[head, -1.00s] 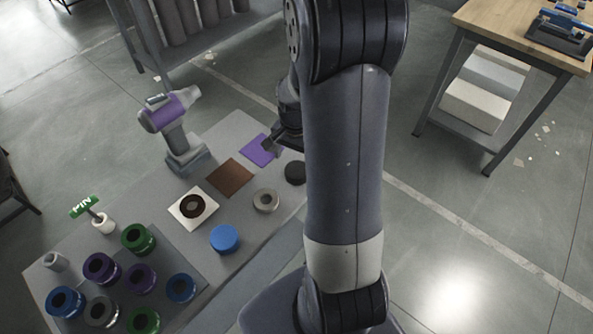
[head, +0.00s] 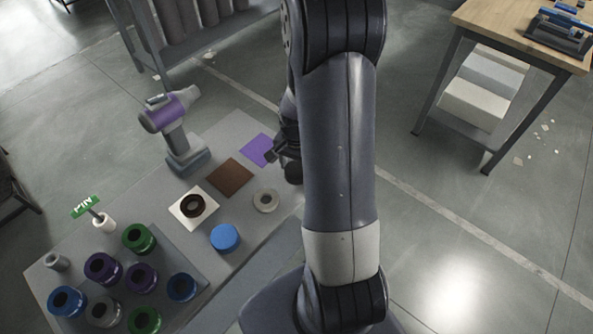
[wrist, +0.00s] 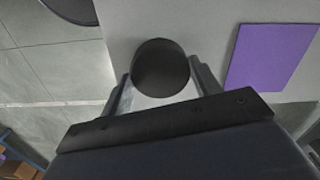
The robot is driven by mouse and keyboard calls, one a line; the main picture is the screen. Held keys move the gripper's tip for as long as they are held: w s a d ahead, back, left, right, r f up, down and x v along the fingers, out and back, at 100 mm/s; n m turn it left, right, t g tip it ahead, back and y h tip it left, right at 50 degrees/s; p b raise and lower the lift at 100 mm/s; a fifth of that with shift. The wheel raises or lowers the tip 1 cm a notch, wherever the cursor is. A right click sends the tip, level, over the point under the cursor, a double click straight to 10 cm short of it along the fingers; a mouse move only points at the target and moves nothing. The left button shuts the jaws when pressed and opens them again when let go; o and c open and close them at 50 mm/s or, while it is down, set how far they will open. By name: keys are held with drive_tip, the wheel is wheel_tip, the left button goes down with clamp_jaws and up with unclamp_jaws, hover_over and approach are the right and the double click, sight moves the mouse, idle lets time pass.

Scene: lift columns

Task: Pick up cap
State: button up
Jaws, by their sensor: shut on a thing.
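A round black cap (wrist: 160,62) sits between the two fingers of my gripper (wrist: 161,82) in the wrist view, with a finger against each side. My gripper is shut on it. In the head view the black cap (head: 293,173) shows at the right edge of the grey table, just below my gripper (head: 281,155), partly hidden by my arm. I cannot tell whether the cap touches the table or is slightly above it.
The grey table (head: 262,218) holds a purple square (head: 257,150), a brown square (head: 229,178), a blue disc (head: 225,237), a grey ring (head: 265,200), a purple-grey drill (head: 178,130) and several coloured spools. A wooden bench (head: 480,22) stands at the right.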

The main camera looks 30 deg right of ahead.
sight(297, 169)
drive_tip(key=c, duration=0.4)
wheel_tip(297, 169, up, 12)
drive_tip(key=shift+f+p, duration=0.1)
drive_tip(key=shift+p, duration=0.45)
